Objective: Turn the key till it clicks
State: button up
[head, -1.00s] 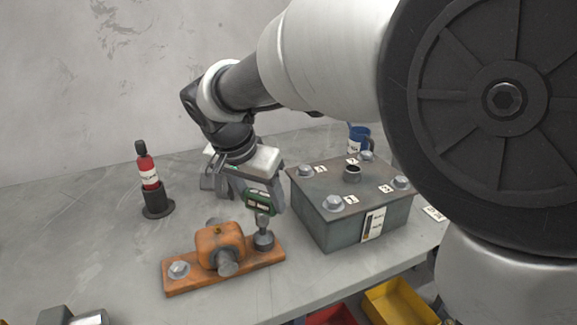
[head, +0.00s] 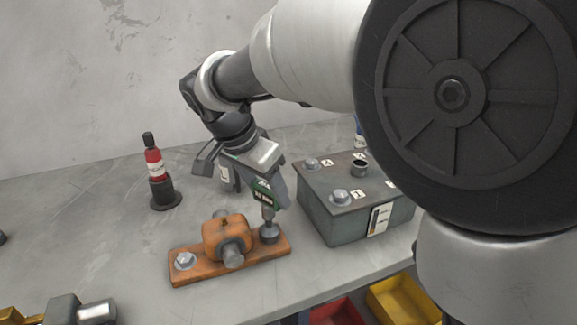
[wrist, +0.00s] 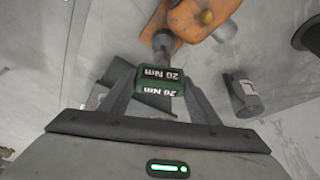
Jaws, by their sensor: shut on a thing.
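The key has a green grip (wrist: 152,80) marked "20 Nm" and a grey shaft. My gripper (head: 264,192) is shut on this grip; in the wrist view my gripper (wrist: 160,92) has a finger on each side of it. In the head view the key (head: 267,214) points down, its lower end at the dark round bolt (head: 270,234) on the right of the orange bearing block (head: 212,232). I cannot tell exactly how it seats there. The left bolt (head: 184,260) of the block is silver and uncovered.
A grey box (head: 330,222) with bolts and labels stands close right of my gripper. Yellow and red bins sit below the front edge.

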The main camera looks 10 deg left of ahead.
jog(key=shift+n, duration=0.4)
jog(key=shift+r+p, duration=2.3)
jog(key=shift+r, duration=1.25)
